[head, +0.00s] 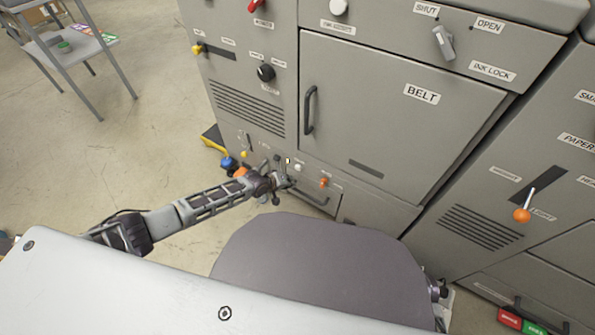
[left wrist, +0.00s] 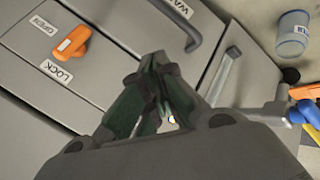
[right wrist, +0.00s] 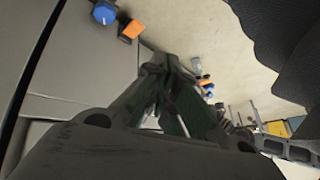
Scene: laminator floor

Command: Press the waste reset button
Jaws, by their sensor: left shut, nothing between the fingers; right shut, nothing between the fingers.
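My left gripper (head: 286,183) is shut and empty, low in front of the grey machine's bottom panel. In the left wrist view its fingertips (left wrist: 156,60) are together, in front of the drawer with a label starting "WA". A small white button (head: 298,167) sits on that panel, just above and right of the left gripper; its label is too small to read. I cannot tell whether the fingers touch the panel. An orange lock lever (head: 324,182) is right of the button and shows large in the left wrist view (left wrist: 73,42). My right gripper (right wrist: 172,62) is shut and empty.
The BELT door (head: 390,110) with its handle is above the panel. Blue (head: 229,163) and orange parts stand out at the machine's left corner. A drawer handle (left wrist: 185,22) is close to the left fingers. Floor at left is open; a shelf table (head: 70,50) stands beyond.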

